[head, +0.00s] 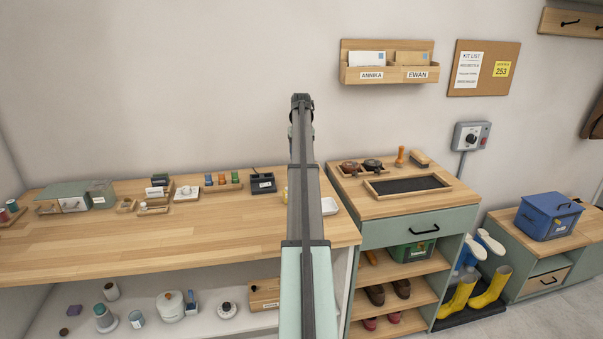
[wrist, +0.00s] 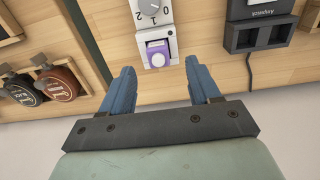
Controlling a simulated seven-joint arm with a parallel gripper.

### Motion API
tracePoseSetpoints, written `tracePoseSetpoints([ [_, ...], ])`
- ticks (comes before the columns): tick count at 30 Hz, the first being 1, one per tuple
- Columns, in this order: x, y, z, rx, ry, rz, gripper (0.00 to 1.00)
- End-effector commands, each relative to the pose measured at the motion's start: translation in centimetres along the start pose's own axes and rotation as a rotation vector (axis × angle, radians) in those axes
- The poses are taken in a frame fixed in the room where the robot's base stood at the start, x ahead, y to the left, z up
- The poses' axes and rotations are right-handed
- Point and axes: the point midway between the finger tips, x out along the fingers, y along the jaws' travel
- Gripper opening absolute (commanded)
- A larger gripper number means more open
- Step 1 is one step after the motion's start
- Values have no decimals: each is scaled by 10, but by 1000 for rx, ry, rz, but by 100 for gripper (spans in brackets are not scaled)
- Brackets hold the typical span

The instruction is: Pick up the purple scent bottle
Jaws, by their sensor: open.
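In the wrist view, a small purple item (wrist: 158,53), which looks like the scent bottle, sits in the lower end of a white unit (wrist: 154,14) with a numbered dial. My gripper (wrist: 159,65) is open and empty, its blue fingers spread to the left and right of the purple item's end. The gap between the fingers lines up with it, and neither finger visibly touches it. How far above it the fingers are, I cannot tell. In the head view my own arm hides the gripper and this spot.
A black two-slot holder (wrist: 259,32) with a cable stands right of the white unit in the wrist view; it also shows in the head view (head: 262,183). Round brown and black tins (wrist: 58,82) lie to the left. Bare wooden top (head: 160,235) is free in front.

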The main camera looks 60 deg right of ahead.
Motion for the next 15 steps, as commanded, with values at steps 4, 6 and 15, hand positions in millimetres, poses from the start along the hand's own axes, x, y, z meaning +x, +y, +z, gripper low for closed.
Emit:
tracePoseSetpoints([
  [4,6,0,0,0,0,0,62],
  [6,12,1,1,0,-1,0,62],
  [15,48,2,1,0,-1,0,62],
])
